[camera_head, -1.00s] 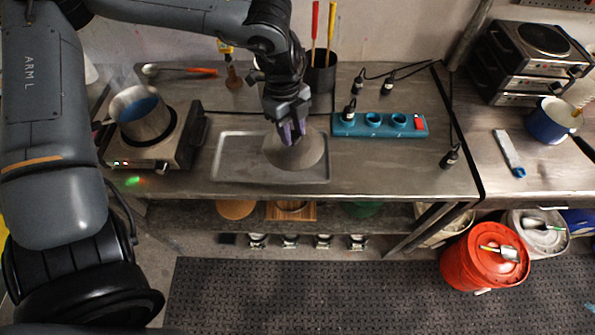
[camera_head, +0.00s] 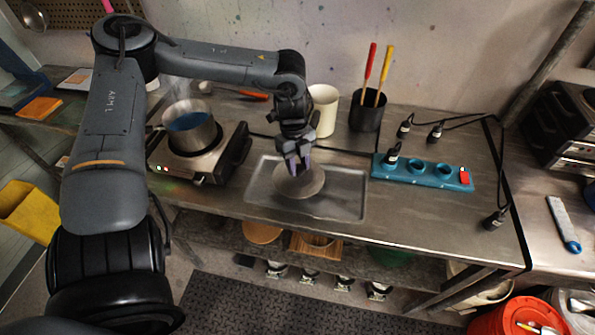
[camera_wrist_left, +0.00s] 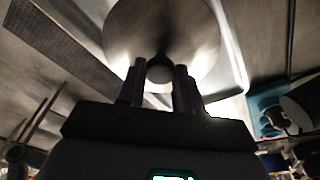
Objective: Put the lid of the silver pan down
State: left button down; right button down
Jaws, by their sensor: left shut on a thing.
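The silver lid (camera_head: 303,184) is a round metal disc with a knob. It is over the metal tray (camera_head: 352,206) on the workbench; I cannot tell whether it touches the tray. My left gripper (camera_head: 297,162) is above the lid and shut on its knob. In the left wrist view, the lid (camera_wrist_left: 190,30) fills the top centre, and the fingers (camera_wrist_left: 160,85) are on both sides of the round knob. The silver pan (camera_head: 191,133) stands uncovered on the hot plate (camera_head: 205,165), with blue liquid inside. My right gripper is not in view.
A blue power strip (camera_head: 425,175) with plugs lies right of the tray. A white container (camera_head: 324,110) and a black holder (camera_head: 367,112) with red and yellow handles stand behind it. Bare bench lies between the strip and the front edge.

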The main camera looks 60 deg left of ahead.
aim_at(297, 165)
pick_arm(q)
jog(key=shift+a+f, duration=0.15)
jog(key=shift+f, duration=0.3)
jog(key=shift+f+b, duration=0.45)
jog(key=shift+f, duration=1.15)
jog(key=shift+f, duration=0.1)
jog(key=shift+f, duration=0.15)
jog(key=c, duration=0.8)
grip_release()
jog(key=shift+o, duration=0.2)
